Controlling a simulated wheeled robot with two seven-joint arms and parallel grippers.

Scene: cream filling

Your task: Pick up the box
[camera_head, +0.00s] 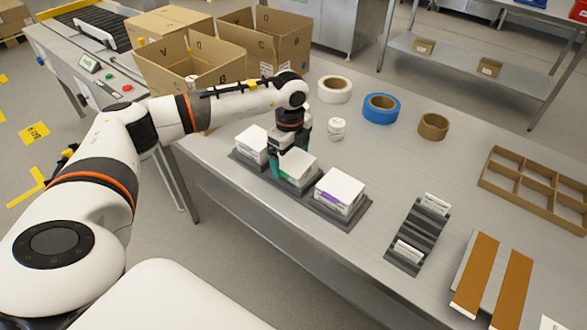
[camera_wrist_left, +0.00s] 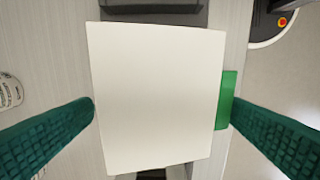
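Three white-topped boxes stand in dark grey holders on the table: the left box (camera_head: 253,145), the middle box with a green label (camera_head: 300,168), and the right box with a purple label (camera_head: 341,188). My left gripper (camera_head: 290,150) is down at the middle box. In the left wrist view, the white top of this box (camera_wrist_left: 155,95) fills the space between the green fingers of the gripper (camera_wrist_left: 164,104). The left finger meets the box's edge; a narrow gap shows at the right finger, near the green label. My right gripper is not in view.
Open cardboard cartons (camera_head: 190,70) stand behind my left arm. Tape rolls, including a blue one (camera_head: 381,108), lie behind the boxes. A dark slotted rack (camera_head: 418,240), brown strips (camera_head: 475,276) and a divided tray (camera_head: 535,190) lie to the right.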

